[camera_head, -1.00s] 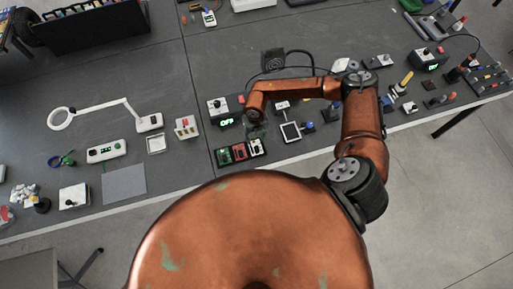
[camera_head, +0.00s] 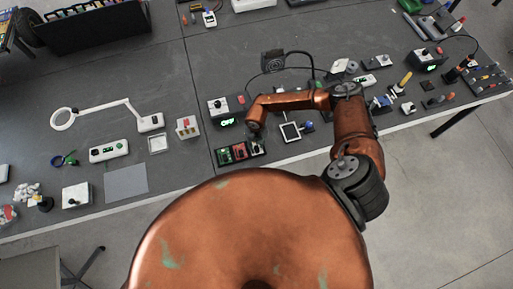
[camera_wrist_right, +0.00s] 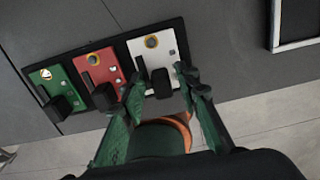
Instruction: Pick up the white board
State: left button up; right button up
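The white board (camera_wrist_right: 152,45) is a small white plate with a gold-ringed hole and a black block at its front. It sits at the right end of a black tray (camera_wrist_right: 118,38), beside a red board (camera_wrist_right: 103,70) and a green board (camera_wrist_right: 57,88). My right gripper (camera_wrist_right: 160,84) is open, its green fingers on either side of the white board's black block; I cannot tell whether they touch it. In the head view my right gripper (camera_head: 254,136) is over the tray, largely hidden by the wrist. My left gripper is not in view.
A dark square with a white frame (camera_head: 290,131) lies right of the tray. A box with a green display (camera_head: 224,111) stands behind it. A grey square sheet (camera_head: 126,182) lies at left. The table's front edge is close to the tray.

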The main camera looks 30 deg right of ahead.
grip_shut()
jog(key=shift+r, duration=0.15)
